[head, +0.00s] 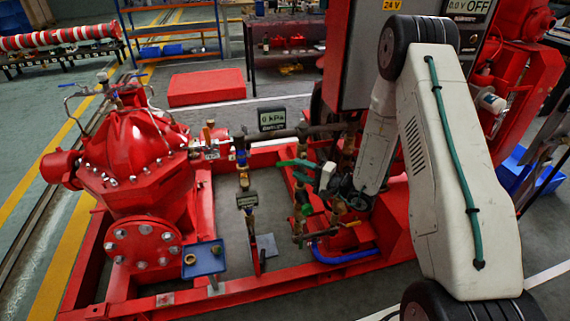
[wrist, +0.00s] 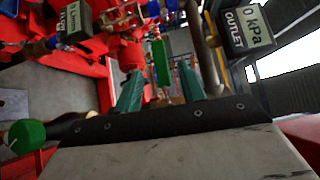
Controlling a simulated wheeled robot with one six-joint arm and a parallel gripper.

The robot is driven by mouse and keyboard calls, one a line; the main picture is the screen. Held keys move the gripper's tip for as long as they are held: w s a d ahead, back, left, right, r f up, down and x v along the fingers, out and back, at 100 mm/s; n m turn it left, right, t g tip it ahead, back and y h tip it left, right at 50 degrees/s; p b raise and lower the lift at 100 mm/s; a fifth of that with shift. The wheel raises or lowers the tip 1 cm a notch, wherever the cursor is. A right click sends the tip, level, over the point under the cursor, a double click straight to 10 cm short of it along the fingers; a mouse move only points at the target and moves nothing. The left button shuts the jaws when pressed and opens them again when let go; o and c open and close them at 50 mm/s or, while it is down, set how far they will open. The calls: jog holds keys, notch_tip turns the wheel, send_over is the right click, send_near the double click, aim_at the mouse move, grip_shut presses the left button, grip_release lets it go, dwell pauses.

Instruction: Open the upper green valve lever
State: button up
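My gripper (wrist: 159,78) is open, with its two teal fingers apart in the wrist view. A green valve lever (wrist: 160,62) shows between and beyond the fingertips, with a gap visible on each side. It looks like the upper green lever; I see no contact, and its distance from the fingers is hard to judge. In the head view my gripper (head: 293,170) reaches left from the arm to the vertical pipework, with the fingers pointing at it. The lever is too small to separate from the teal fingers there. Another green part (wrist: 25,135) shows at the wrist view's left edge.
A 0 kPa outlet gauge (head: 272,119) stands behind the pipework; it also shows at the wrist view's upper right (wrist: 247,25). A second gauge (head: 246,199) stands left of the gripper. The red pump (head: 135,150) is farther left. Pipes crowd the gripper; grey floor lies inside the red frame.

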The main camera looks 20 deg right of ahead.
aim_at(287, 164)
jog(key=x, duration=0.6)
jog(key=shift+a, duration=0.1)
grip_shut()
